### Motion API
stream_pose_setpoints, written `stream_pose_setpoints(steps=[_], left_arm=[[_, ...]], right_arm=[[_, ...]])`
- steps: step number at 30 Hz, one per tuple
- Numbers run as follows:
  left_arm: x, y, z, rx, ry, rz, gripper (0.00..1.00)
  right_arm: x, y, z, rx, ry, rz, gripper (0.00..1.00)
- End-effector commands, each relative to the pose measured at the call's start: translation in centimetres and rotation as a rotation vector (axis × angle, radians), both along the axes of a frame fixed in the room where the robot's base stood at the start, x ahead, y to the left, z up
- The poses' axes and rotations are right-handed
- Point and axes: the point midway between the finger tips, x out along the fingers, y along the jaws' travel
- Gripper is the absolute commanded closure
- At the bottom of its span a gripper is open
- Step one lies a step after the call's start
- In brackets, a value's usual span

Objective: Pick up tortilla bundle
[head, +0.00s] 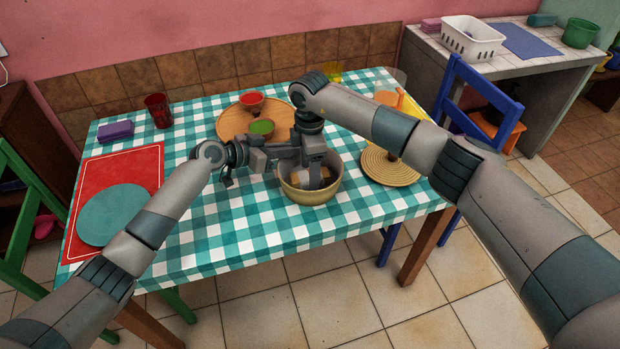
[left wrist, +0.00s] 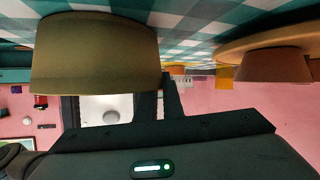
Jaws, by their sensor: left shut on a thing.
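A round golden pot (head: 310,194) stands on the checkered table, and its side shows large in the left wrist view (left wrist: 95,60). Something pale and tan, likely the tortilla bundle (head: 326,173), lies inside it, mostly hidden by my right gripper. My left gripper (head: 291,153) reaches in from the left at the pot's rim. In the left wrist view its fingers (left wrist: 160,98) are at the pot's edge and appear shut on its wall. My right gripper (head: 314,180) points down into the pot; its fingertips are hidden, so I cannot tell its grip.
A round wooden board (head: 232,122) with red (head: 252,101) and green (head: 262,128) bowls lies behind the pot. A woven round mat (head: 388,170) is at right. A red placemat (head: 145,165) with a teal plate (head: 115,215) is at left. The front table strip is clear.

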Motion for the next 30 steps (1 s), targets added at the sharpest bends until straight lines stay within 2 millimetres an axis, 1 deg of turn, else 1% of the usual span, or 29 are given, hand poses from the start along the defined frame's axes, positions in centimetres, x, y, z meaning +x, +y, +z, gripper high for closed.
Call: stream_pose_setpoints(steps=[1,7,8,9,11,12,13,14,23,26,30], left_arm=[[-0.1,-0.1,-0.2,0.001,0.004,-0.001,1.0],[-0.1,-0.1,-0.2,0.001,0.004,-0.001,1.0],[-0.1,-0.1,-0.2,0.002,0.004,-0.002,1.0],[-0.1,-0.1,-0.2,0.002,0.004,-0.002,1.0],[-0.1,-0.1,-0.3,0.002,0.004,-0.002,1.0],[-0.1,-0.1,-0.3,0.002,0.004,-0.002,1.0],[-0.1,-0.1,-0.3,0.002,0.004,-0.002,1.0],[-0.1,-0.1,-0.3,0.002,0.004,-0.002,1.0],[-0.1,-0.1,-0.3,0.002,0.004,-0.002,1.0],[-0.1,-0.1,-0.2,0.002,0.004,-0.002,1.0],[-0.1,-0.1,-0.3,0.002,0.004,-0.002,1.0]], right_arm=[[0.0,0.0,0.0,0.0,0.0,0.0,0.38],[0.0,0.0,0.0,0.0,0.0,0.0,0.38],[0.0,0.0,0.0,0.0,0.0,0.0,0.45],[0.0,0.0,0.0,0.0,0.0,0.0,0.54],[0.0,0.0,0.0,0.0,0.0,0.0,0.69],[0.0,0.0,0.0,0.0,0.0,0.0,0.78],[0.0,0.0,0.0,0.0,0.0,0.0,0.85],[0.0,0.0,0.0,0.0,0.0,0.0,0.88],[0.0,0.0,0.2,0.0,-0.001,0.0,0.88],[0.1,0.0,0.8,0.0,-0.001,0.0,0.88],[0.1,0.0,2.4,0.001,-0.002,0.001,0.88]])
